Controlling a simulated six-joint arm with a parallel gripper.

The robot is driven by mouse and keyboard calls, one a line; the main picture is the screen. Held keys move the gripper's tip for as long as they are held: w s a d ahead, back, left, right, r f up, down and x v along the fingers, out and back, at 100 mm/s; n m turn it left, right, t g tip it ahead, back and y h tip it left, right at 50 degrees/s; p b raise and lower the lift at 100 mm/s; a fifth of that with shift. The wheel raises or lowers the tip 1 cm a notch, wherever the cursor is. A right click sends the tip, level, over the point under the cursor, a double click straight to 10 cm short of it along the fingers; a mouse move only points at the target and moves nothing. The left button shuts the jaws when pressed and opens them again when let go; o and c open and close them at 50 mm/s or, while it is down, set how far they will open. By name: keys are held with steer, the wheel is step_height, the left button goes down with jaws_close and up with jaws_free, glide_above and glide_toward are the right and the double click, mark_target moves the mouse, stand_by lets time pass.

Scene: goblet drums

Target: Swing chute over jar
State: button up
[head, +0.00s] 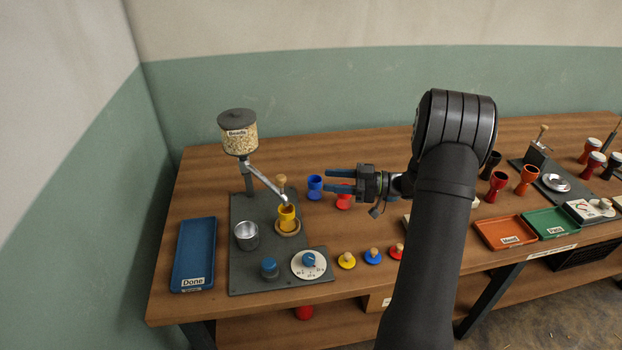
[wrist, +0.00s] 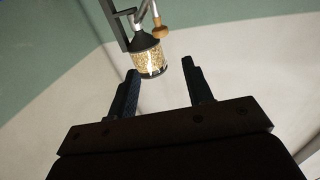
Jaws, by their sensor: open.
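The chute (head: 267,184) is a metal arm sloping down to the right from under the bead hopper (head: 239,139), with a wooden knob (head: 281,180) near its lower end. Its end sits above a yellow jar (head: 287,215) that stands in a round wooden holder. A metal cup (head: 246,236) stands to the left of the jar. My gripper (head: 328,180) is open and empty, to the right of the chute and pointing left at it. In the wrist view, the hopper (wrist: 150,60) and knob (wrist: 160,31) show beyond the open fingers (wrist: 160,85).
A blue cup (head: 315,188) and a red cup (head: 344,202) stand close below my gripper. A blue tray (head: 194,255) lies at left. Several coloured lids (head: 347,260) line the front.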

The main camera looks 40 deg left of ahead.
mark_target(281, 176)
steer(key=shift+v, duration=1.55)
steer(key=x, duration=1.7)
steer(key=shift+s+a, duration=0.15)
steer(key=shift+s, duration=0.05)
steer(key=shift+s+m+t+y, duration=0.4)
steer(key=shift+s+m+t, duration=0.1)
steer(key=shift+s+t, duration=0.2)
stand_by(0.4)
steer(key=shift+o, duration=0.4)
